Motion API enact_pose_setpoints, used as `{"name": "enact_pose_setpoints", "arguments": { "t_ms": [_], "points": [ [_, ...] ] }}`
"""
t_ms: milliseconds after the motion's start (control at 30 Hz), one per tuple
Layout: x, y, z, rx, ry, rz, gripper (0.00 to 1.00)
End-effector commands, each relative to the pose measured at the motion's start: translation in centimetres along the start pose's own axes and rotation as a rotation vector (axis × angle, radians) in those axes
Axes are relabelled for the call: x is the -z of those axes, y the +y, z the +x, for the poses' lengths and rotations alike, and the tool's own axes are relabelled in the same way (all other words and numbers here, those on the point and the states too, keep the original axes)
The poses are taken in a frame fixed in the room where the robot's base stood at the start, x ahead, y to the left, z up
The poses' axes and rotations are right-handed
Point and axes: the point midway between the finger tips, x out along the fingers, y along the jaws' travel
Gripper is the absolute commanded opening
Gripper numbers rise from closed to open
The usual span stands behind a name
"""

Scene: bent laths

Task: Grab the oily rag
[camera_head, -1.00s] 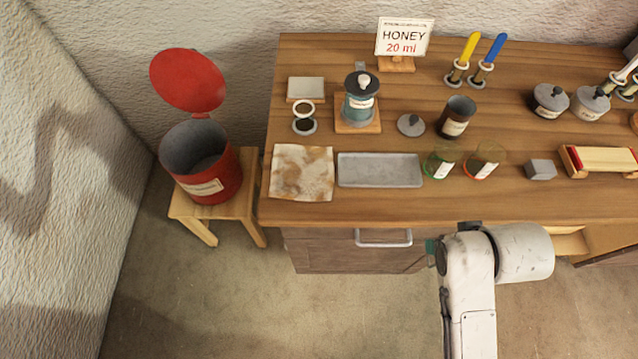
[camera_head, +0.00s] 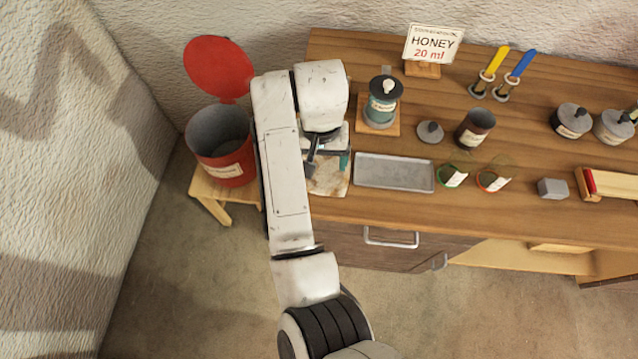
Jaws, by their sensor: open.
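The oily rag (camera_head: 331,178) is a cream cloth with brown stains, lying flat at the left front of the wooden workbench. My arm covers its left part. My gripper (camera_head: 326,168) is over the rag, pointing down, with its dark fingers apart and nothing seen between them. I cannot tell whether the fingertips touch the cloth.
A grey metal tray (camera_head: 394,173) lies just right of the rag. A teal jar (camera_head: 381,107) on a wooden block stands behind. A red bin (camera_head: 220,147) with its lid raised stands on a stool at left. Two glasses (camera_head: 493,180) stand right of the tray.

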Motion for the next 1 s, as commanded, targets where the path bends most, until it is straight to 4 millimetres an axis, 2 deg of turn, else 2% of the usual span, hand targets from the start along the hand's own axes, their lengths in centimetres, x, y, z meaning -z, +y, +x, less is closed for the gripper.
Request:
{"name": "enact_pose_setpoints", "arguments": {
  "t_ms": [67,267,800,1000],
  "points": [
    [-0.2,-0.5,0.2,0.001,-0.009,-0.003,0.85],
    [-0.2,-0.5,1.2,0.001,-0.009,-0.003,0.85],
    [-0.2,-0.5,8.0,0.003,-0.006,-0.003,0.85],
    [-0.2,-0.4,9.6,0.001,-0.007,-0.004,0.85]
  ]
}}
